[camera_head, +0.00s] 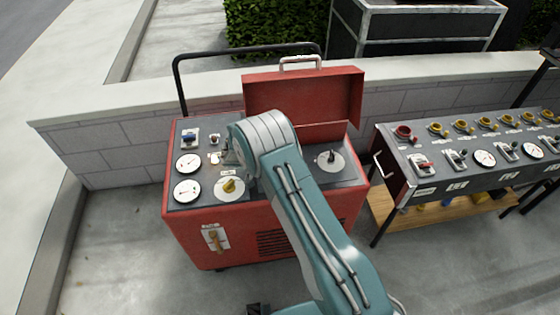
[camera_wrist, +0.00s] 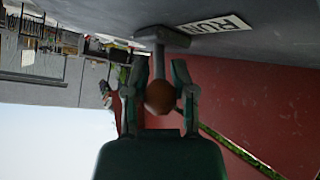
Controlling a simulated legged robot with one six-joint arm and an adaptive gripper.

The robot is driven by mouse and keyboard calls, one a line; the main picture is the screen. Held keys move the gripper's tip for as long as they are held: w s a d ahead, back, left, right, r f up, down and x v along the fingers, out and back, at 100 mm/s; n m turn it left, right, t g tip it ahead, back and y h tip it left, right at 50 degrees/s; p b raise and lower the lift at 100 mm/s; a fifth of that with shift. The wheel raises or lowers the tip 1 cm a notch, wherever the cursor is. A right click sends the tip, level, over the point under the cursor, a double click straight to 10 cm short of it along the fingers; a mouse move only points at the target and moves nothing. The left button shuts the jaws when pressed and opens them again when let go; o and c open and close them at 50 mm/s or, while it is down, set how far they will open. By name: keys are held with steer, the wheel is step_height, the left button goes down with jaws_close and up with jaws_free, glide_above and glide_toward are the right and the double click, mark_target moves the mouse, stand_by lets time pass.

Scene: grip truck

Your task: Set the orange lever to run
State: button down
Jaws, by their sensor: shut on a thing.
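The orange lever's round orange-brown knob (camera_wrist: 160,97) sits between the two fingers of my gripper (camera_wrist: 160,78) in the wrist view. My gripper is shut on it. The lever's grey stem (camera_wrist: 159,55) runs from the knob to a grey base on the dark panel. A white label reading RUN (camera_wrist: 218,24) lies on the panel right beside the base. In the head view my gripper (camera_head: 231,152) is over the red machine's top panel (camera_head: 208,142), mostly hidden by my arm. The lever is not clear there.
A second control bench (camera_head: 470,150) stands at the right.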

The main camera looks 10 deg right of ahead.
steer(key=shift+a, duration=0.15)
steer(key=c, duration=0.6)
jaws_free()
steer(key=shift+f, duration=0.1)
steer(key=shift+a, duration=0.2)
steer(key=v, duration=1.2)
